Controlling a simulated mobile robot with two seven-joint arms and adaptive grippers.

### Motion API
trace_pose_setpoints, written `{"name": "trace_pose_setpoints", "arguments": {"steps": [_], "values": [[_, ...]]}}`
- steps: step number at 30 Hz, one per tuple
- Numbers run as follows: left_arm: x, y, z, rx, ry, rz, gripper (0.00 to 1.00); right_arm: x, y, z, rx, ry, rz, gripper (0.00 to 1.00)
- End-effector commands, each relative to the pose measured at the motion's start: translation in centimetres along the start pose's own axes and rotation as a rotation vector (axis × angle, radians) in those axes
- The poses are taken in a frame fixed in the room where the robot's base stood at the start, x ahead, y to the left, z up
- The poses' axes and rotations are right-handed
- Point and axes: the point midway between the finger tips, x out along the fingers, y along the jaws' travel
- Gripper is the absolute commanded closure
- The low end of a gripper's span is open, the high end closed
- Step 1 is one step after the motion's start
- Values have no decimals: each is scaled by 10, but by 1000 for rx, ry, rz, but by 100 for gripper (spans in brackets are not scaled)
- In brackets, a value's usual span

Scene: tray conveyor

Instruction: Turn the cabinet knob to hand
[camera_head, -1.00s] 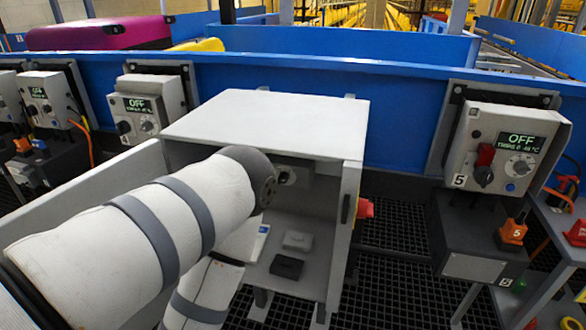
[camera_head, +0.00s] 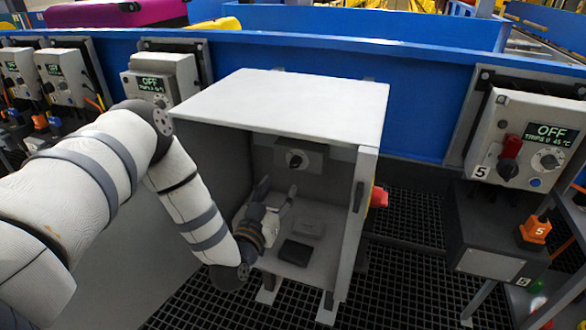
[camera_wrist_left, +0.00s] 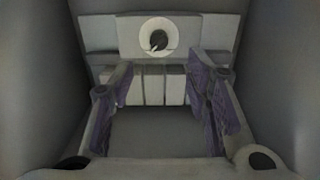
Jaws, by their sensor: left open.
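The grey cabinet (camera_head: 285,93) stands open toward me in the head view. A dark round knob (camera_head: 295,159) with a white disc around it sits on a grey box on its back wall. My right gripper is not in view.
A black block (camera_head: 295,252) and a grey block (camera_head: 307,227) lie on the cabinet floor. A red part (camera_head: 379,197) sticks out from the cabinet's right side. A control box marked 5 (camera_head: 525,145) stands at the right. The cabinet's side walls leave narrow room around the gripper.

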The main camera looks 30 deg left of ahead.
Motion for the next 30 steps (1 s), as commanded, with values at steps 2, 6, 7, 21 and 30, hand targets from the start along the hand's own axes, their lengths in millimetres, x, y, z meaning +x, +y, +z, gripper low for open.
{"name": "trace_pose_setpoints", "arguments": {"steps": [2,6,7,21,30], "values": [[19,0,3,1,-1,-1,56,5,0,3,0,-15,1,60],[56,0,5,1,-5,0,56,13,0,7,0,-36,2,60],[62,0,6,1,-6,0,56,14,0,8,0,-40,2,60],[103,2,2,-2,-7,3,56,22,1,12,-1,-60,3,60],[103,1,2,-1,-7,3,100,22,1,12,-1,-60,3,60]]}}
